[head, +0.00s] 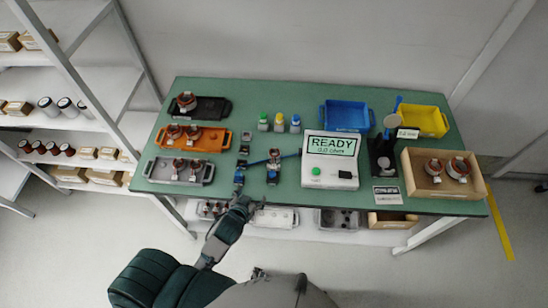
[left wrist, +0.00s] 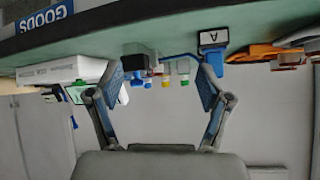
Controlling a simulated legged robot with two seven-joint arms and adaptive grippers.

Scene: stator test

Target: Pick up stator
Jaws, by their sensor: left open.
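Several copper-wound stators show in the head view. One stator (head: 274,157) sits mid-table by a blue fixture. Others sit in the black tray (head: 215,107), the orange tray (head: 213,139), the grey tray (head: 157,170) and the wooden box (head: 415,180). My left gripper (head: 241,200) is at the table's front edge, below and left of the mid-table stator, holding nothing. In the left wrist view its fingers (left wrist: 160,82) are spread wide with empty space between. That view is upside down; I cannot make out a stator clearly there.
A white tester (head: 330,176) reading READY stands right of the middle stator. Small bottles (head: 279,122), a blue bin (head: 345,108) and a yellow bin (head: 438,122) stand at the back. A blue block labelled A (left wrist: 212,55) shows near the right finger in the left wrist view.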

